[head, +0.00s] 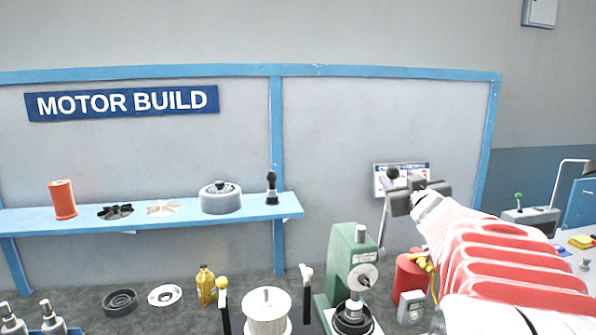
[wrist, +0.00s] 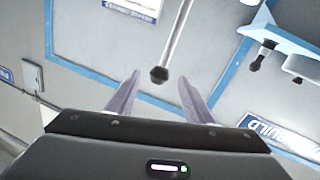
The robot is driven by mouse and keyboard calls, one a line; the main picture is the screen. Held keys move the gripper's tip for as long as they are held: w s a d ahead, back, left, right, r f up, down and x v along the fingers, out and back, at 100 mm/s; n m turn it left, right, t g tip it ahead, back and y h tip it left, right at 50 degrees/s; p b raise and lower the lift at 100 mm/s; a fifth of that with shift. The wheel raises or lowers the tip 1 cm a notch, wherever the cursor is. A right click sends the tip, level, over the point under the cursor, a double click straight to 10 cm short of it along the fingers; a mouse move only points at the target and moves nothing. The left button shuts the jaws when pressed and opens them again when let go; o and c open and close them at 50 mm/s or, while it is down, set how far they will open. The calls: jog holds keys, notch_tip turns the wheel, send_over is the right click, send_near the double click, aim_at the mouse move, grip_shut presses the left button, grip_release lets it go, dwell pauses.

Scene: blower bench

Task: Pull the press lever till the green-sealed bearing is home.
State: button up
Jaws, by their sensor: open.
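The green press (head: 350,262) stands on the bench right of centre. Its thin metal lever (head: 385,222) rises steeply to a black knob (head: 392,174). My gripper (head: 397,190) is up at the knob. In the wrist view the lever (wrist: 180,35) runs down to the knob (wrist: 160,74), which shows between the two spread fingers of my gripper (wrist: 158,80). Gaps show on both sides; I see no contact. A dark round housing (head: 352,319) sits under the press ram. I cannot make out the green-sealed bearing.
A red can (head: 411,272) and a small grey box (head: 410,308) stand right of the press. A white-topped spool-like part (head: 266,305) stands to its left. A blue shelf (head: 150,219) holds motor parts. The wall behind the lever is flat and carries a notice.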

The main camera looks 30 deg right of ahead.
aim_at(395, 176)
jog(key=shift+x, duration=2.65)
jog(key=shift+c, duration=0.6)
grip_shut()
